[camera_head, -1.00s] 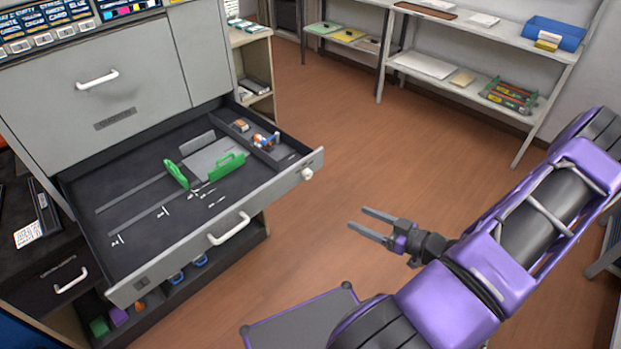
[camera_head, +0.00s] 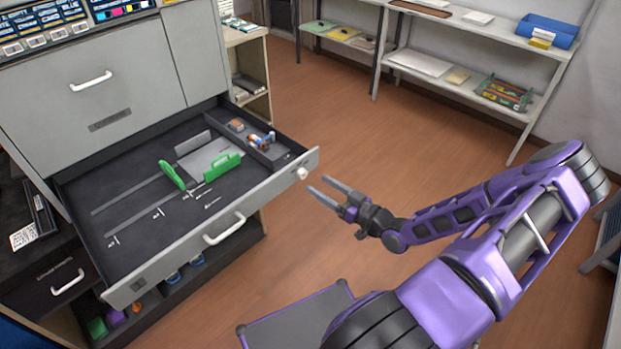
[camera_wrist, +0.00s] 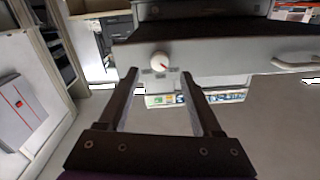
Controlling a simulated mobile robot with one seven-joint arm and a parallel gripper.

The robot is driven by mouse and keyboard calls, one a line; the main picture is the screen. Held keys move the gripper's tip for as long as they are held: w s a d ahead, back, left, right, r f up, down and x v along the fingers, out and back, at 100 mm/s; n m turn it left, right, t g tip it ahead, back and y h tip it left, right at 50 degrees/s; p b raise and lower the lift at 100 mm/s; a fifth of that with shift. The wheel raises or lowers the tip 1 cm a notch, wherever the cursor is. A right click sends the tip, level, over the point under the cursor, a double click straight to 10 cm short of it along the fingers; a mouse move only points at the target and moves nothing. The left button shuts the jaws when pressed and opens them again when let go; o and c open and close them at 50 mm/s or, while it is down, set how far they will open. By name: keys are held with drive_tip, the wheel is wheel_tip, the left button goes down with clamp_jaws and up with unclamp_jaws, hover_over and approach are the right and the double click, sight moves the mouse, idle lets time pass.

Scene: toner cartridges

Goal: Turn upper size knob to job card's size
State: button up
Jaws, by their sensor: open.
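The upper size knob (camera_head: 303,173) is a small white round knob at the right end of the open drawer's front. In the wrist view the knob (camera_wrist: 161,61) shows a short red mark pointing to its lower right. My gripper (camera_head: 326,190) is open and empty, just right of the knob and apart from it. In the wrist view the knob sits beyond and between the fingertips of my gripper (camera_wrist: 158,75). A label plate (camera_wrist: 160,80) lies just below the knob; its markings are too small to read. I cannot pick out the job card for certain.
The open drawer (camera_head: 120,272) holds green paper guides (camera_head: 222,165) and has a white handle (camera_head: 224,229). A closed drawer front (camera_head: 75,120) is above it. Shelves (camera_head: 480,40) stand at the back right. The brown floor (camera_head: 350,120) between is clear.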

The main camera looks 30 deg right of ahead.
sight(305, 175)
drive_tip(key=shift+x, duration=2.3)
drive_tip(key=shift+c, duration=0.2)
clamp_jaws()
